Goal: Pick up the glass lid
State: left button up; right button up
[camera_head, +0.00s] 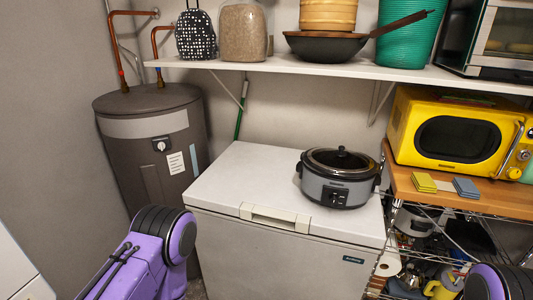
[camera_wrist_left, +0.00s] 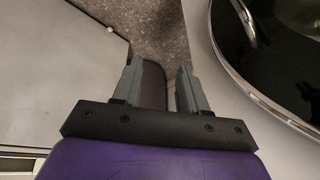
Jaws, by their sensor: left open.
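The glass lid (camera_head: 341,159) is dark and round with a black knob on top. It sits on the grey slow cooker (camera_head: 335,193), which stands on the white chest freezer (camera_head: 240,172). In the left wrist view, my left gripper (camera_wrist_left: 158,68) is open, with nothing between its fingers.
A yellow microwave (camera_head: 449,134) and sponges (camera_head: 436,182) sit on a wooden-topped rack right of the freezer. A loaded white shelf (camera_head: 290,69) hangs above. A grey tank (camera_head: 157,143) stands left. A round dark glass panel (camera_wrist_left: 275,40) is right of the left gripper.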

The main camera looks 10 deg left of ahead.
aim_at(340, 159)
jog(key=u, duration=0.35)
jog(key=i, duration=1.2)
jog(key=z, duration=0.9)
